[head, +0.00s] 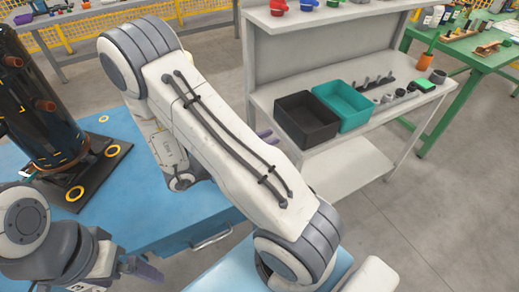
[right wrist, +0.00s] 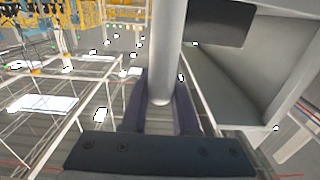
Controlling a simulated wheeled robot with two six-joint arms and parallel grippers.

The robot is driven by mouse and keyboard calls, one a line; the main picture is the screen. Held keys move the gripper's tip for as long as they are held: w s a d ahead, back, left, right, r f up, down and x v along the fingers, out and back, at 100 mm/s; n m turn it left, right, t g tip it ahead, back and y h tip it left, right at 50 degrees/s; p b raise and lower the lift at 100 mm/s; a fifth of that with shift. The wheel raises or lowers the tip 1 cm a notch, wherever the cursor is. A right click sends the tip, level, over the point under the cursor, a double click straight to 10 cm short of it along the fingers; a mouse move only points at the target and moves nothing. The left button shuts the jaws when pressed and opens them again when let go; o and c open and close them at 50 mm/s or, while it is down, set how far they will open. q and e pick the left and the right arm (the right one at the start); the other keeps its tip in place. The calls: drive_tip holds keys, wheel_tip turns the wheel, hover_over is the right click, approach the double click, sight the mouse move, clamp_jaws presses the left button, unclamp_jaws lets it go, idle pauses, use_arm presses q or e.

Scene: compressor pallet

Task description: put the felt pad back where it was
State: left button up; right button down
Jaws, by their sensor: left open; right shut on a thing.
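I cannot pick out the felt pad for certain in either view. My right gripper (right wrist: 160,105) is shut on a pale grey rod-like thing (right wrist: 164,50), which runs up between its dark fingers. In the head view my right arm hides most of that gripper; only purplish fingertips (head: 268,136) show past the arm. My left gripper (head: 148,271) is open at the lower left, near the blue table's front edge, with nothing seen in it. The dark compressor (head: 35,95) stands upright at the left on a black base plate (head: 110,165) with yellow-ringed holes.
The blue table top (head: 170,222) has bare room in front of the base plate. A grey shelf unit (head: 345,165) at the right holds a black bin (head: 307,120), a teal bin (head: 343,103) and small parts. A green bench (head: 462,50) stands behind.

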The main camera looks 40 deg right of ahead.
drive_tip(key=w+d+f, duration=0.2)
drive_tip(key=w+f, duration=0.2)
drive_tip(key=f, duration=0.3)
drive_tip(key=shift+w, duration=0.15)
drive_tip(key=shift+d, duration=0.1)
drive_tip(key=c, duration=0.7)
unclamp_jaws()
drive_tip(key=b+v, duration=0.1)
drive_tip(key=v, duration=1.1)
drive_tip(key=shift+b, duration=0.35)
